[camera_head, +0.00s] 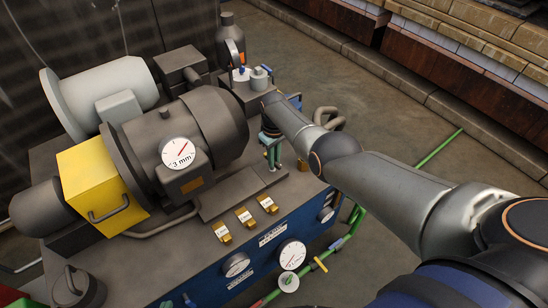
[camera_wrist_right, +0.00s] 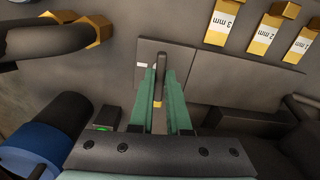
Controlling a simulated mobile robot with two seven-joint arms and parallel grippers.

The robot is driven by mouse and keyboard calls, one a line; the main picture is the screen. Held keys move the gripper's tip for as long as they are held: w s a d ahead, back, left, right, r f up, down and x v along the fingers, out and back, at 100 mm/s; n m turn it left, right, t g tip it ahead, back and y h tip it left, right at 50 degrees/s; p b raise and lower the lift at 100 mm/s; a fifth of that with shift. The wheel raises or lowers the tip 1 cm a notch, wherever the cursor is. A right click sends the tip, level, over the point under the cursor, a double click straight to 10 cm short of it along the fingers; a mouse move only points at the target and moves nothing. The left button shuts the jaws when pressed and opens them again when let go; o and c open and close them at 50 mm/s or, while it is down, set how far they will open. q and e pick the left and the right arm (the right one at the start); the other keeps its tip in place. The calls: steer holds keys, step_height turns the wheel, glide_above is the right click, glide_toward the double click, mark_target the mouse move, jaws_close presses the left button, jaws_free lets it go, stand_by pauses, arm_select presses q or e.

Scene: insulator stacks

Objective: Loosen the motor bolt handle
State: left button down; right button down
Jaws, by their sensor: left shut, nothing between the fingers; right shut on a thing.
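The motor bolt handle (camera_wrist_right: 158,88) is a slim grey bar with a gold end, standing on a dark plate in the right wrist view. My right gripper (camera_wrist_right: 159,78) has its two green fingers on either side of the bar and is shut on it. In the head view the right gripper (camera_head: 273,158) points down at the plate beside the large grey motor (camera_head: 205,125). The handle is mostly hidden there by the fingers. I cannot see my left gripper in either view.
Gold blocks with mm labels (camera_head: 245,216) stand in a row near the gripper. A blue panel with gauges (camera_head: 292,255) forms the front edge. Curved pipes (camera_head: 325,115) rise right of the gripper. Open floor lies to the right.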

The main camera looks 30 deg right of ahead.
steer(key=c, duration=0.9)
jaws_free()
steer(key=shift+r, duration=0.1)
step_height(320, 180, up, 5)
steer(key=p, duration=0.4)
steer(key=shift+f, duration=0.2)
arm_select(q)
steer(key=shift+n+y, duration=0.4)
steer(key=a+r+p, duration=0.1)
steer(key=s+a+r+p, duration=0.1)
steer(key=a+r+p, duration=0.1)
steer(key=r, duration=0.1)
steer(key=shift+s+a, duration=0.3)
steer(key=shift+s, duration=0.1)
arm_select(e)
step_height(320, 180, up, 8)
steer(key=shift+f, duration=0.15)
